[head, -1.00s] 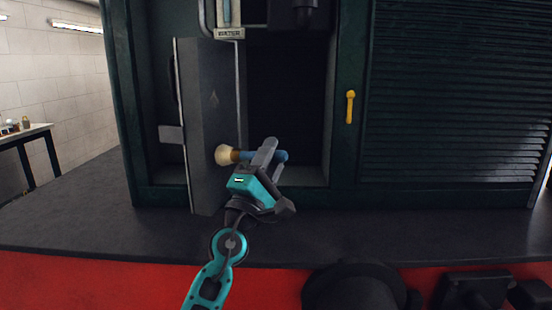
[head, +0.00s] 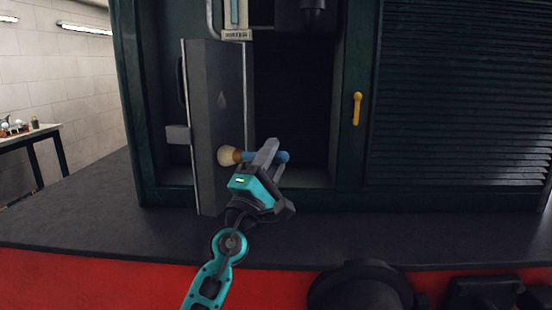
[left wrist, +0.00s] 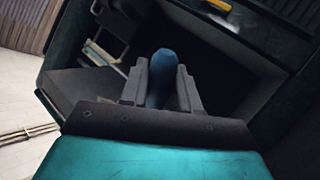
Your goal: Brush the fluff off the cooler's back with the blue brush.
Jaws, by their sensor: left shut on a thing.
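My left gripper (head: 274,157) is shut on the brush by its blue handle (head: 282,157). The brush lies about level, its pale round bristle head (head: 227,156) pointing left and overlapping the open grey door (head: 213,125) in the picture. I cannot tell whether the bristles touch the door. In the left wrist view the blue handle (left wrist: 162,75) stands between the two fingers. Behind the gripper is the open compartment with a dark interior (head: 292,110). I cannot make out any fluff or identify the cooler's back for certain. My right gripper is not in view.
A dark green cabinet wall has a yellow handle (head: 357,108) and a louvred panel (head: 450,110) on the right. A dark ledge (head: 110,225) runs along the front above a red edge (head: 90,280). A table with small items (head: 30,138) stands far left.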

